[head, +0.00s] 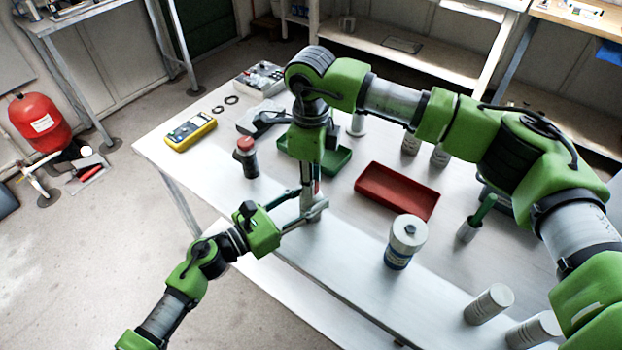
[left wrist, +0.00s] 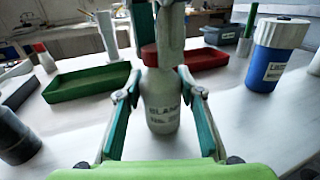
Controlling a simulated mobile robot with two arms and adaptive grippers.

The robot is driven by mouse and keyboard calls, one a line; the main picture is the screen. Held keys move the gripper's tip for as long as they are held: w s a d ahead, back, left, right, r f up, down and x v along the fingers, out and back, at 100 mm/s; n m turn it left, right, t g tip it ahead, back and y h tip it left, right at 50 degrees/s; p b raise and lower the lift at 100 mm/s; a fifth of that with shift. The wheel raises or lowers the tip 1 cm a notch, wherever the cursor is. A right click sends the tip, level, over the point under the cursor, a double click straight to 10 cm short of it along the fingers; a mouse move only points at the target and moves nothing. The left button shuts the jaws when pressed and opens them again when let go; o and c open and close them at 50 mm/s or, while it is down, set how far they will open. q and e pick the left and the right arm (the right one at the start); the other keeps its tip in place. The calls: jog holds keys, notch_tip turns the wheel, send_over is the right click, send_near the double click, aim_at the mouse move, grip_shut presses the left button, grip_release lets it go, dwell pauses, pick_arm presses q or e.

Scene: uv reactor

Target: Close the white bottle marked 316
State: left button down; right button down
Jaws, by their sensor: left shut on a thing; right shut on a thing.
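A white bottle (left wrist: 162,105) with a label reading "BLANK No." stands upright on the table, its number only partly legible. My left gripper (left wrist: 160,100) is shut on the bottle's sides; in the head view it comes in low from the left. My right gripper (head: 312,178) points straight down over the bottle and is shut on a red cap (left wrist: 149,56), which shows at the bottle's neck in the left wrist view. I cannot tell whether the cap is seated. In the head view the arms hide most of the bottle.
A blue-and-white container (head: 405,240) stands to the right. A red tray (head: 398,192) and a green tray (left wrist: 90,83) lie behind. A dark red-capped bottle (head: 246,157) and a yellow meter (head: 190,131) stand left. White cylinders (head: 489,304) stand at the front right.

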jog(key=m, duration=0.4)
jog(key=shift+m, duration=0.4)
jog(key=c, duration=1.7)
grip_release()
jog(key=shift+r, duration=0.1)
notch_tip(320, 180, up, 12)
jog(key=shift+f, duration=0.1)
pick_arm(q)
jog(key=c, duration=1.3)
grip_release()
